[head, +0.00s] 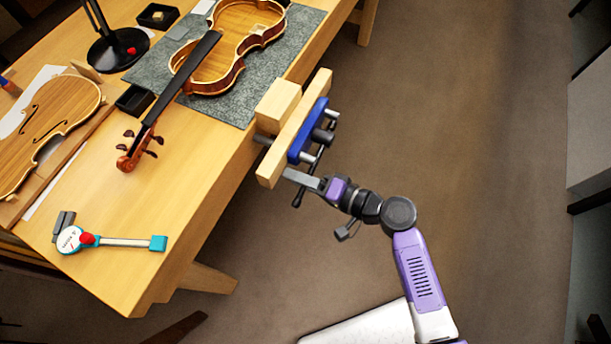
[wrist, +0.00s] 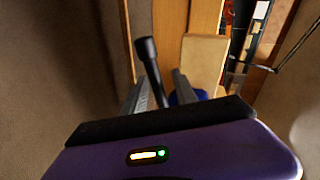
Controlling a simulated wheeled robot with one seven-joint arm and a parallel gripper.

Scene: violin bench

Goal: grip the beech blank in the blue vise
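The blue vise (head: 307,133) hangs on the bench's right edge, with a long pale wooden jaw facing (head: 294,129) and a dark handle bar. The light wooden block that looks like the beech blank (head: 278,100) sits between that jaw and the bench edge; I cannot tell whether it is clamped. My gripper (head: 300,179) is at the handle's lower part. In the wrist view the handle (wrist: 148,58) rises between my two fingers, which stand apart; contact with it is unclear.
A violin (head: 233,45) lies on a grey mat (head: 290,52) behind the vise. A violin plate (head: 45,130), a dial gauge tool (head: 110,241), small black trays and a lamp base (head: 118,49) are on the bench. The floor right of the bench is clear.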

